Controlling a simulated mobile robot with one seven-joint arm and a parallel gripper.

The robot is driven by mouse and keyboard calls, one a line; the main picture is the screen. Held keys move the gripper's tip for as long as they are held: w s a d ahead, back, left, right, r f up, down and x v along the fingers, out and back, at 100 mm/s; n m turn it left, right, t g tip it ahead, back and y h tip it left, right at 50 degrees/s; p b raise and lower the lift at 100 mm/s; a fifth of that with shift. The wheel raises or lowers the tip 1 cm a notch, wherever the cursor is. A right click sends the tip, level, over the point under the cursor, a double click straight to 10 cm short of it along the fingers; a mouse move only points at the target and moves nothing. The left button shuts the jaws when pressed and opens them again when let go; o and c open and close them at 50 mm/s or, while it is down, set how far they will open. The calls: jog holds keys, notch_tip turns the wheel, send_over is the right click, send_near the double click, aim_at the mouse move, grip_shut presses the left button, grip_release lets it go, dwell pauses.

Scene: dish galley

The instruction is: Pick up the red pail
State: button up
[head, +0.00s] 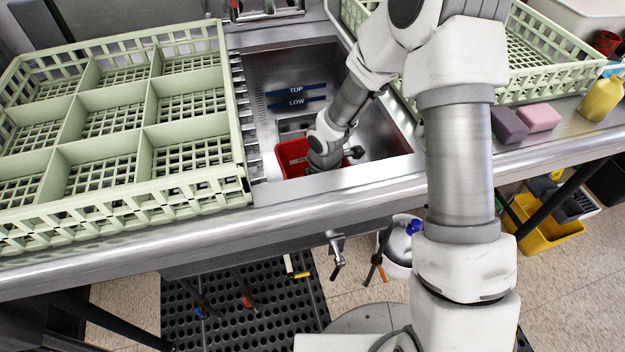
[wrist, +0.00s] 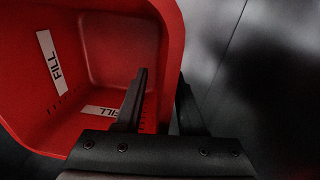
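The red pail (head: 291,154) stands low in the steel sink basin, partly hidden by my arm in the head view. In the wrist view the pail (wrist: 118,45) fills the left side, with its inside and two white FILL labels showing. My gripper (wrist: 162,82) is at the pail's right wall. One finger is inside the pail and the other is outside, with the wall between them. A gap shows between the inner finger and the wall, so the gripper looks open. The fingertips are hidden in the head view.
A green dish rack (head: 150,190) stands left of the basin, and another rack (head: 540,70) stands to the right. A purple block (head: 508,124), a pink block (head: 540,117) and a yellow bottle (head: 601,98) sit on the right counter. The basin's steel front edge (head: 340,182) lies close.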

grip_shut()
jog(key=shift+r, duration=0.15)
